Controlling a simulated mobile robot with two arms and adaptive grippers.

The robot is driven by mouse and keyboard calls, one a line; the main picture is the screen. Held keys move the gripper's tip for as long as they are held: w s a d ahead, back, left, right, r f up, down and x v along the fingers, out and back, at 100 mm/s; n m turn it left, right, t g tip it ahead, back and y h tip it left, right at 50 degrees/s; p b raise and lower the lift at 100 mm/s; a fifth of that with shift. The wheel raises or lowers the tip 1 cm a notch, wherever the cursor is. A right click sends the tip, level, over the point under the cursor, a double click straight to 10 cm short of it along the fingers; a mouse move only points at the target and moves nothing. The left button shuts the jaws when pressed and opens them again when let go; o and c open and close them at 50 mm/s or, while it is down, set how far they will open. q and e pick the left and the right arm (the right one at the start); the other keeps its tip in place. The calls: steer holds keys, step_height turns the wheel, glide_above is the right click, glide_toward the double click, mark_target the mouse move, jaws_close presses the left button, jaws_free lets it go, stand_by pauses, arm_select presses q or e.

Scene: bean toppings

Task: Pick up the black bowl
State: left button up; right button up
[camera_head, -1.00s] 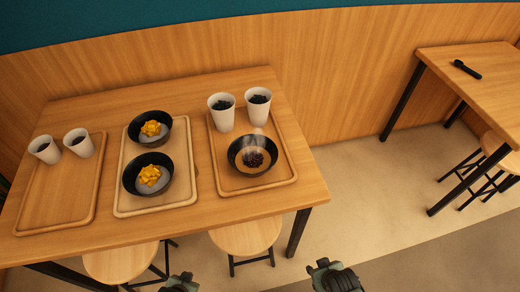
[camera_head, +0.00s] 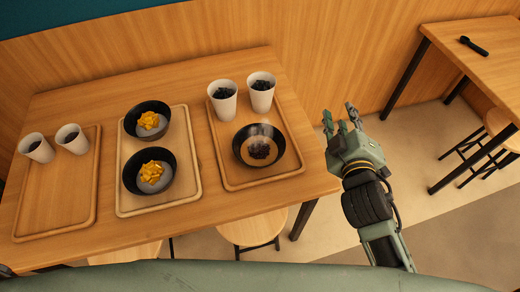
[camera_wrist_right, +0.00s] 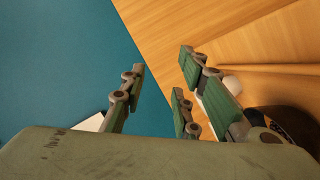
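Three black bowls stand on the table in the head view. One black bowl (camera_head: 240,150) with dark beans and faint steam sits on the right tray (camera_head: 287,178). Two black bowls (camera_head: 133,120) (camera_head: 130,187) with yellow topping sit on the middle tray (camera_head: 190,196). My right gripper (camera_head: 341,118) is raised to the right of the table, apart from the bowls, with its fingers spread and empty. The right wrist view shows its fingers (camera_wrist_right: 160,90) apart. A dark shape at that view's lower right is partly hidden and unclear. My left gripper is out of view.
Two white cups (camera_head: 222,104) (camera_head: 261,95) stand behind the beans bowl on the right tray. Two more cups (camera_head: 38,150) (camera_head: 71,141) stand on the left tray (camera_head: 51,236). Stools (camera_head: 252,229) are under the table's front edge. Another table (camera_head: 495,66) stands at right.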

steer(key=a+r+n+t+y, duration=0.3)
steer(key=a+r+n+y, duration=1.1)
steer(key=r+n, duration=0.35)
steer(key=s+a+f+n+g+y, duration=0.1)
steer(key=s+a+n+g+y, duration=0.65)
steer(key=n, duration=0.75)
step_height(320, 180, down, 14)
steer(key=s+a+n+g+h, duration=0.3)
steer(key=n+g+h, duration=0.6)
steer(key=n, duration=0.4)
steer(key=w+d+f+n+h, duration=0.4)
steer(key=d+f+h, duration=0.2)
steer(key=d+f, duration=0.4)
steer(key=shift+m, duration=0.25)
steer(key=p+x, duration=0.1)
steer(key=x, duration=0.4)
steer(key=shift+d+f+p, duration=0.1)
steer(key=shift+f+p, duration=0.25)
steer(key=shift+p, duration=0.05)
steer(key=shift+w+a+f, duration=0.15)
steer(key=shift+a+f, duration=0.05)
steer(key=shift+f, duration=0.25)
jaws_close()
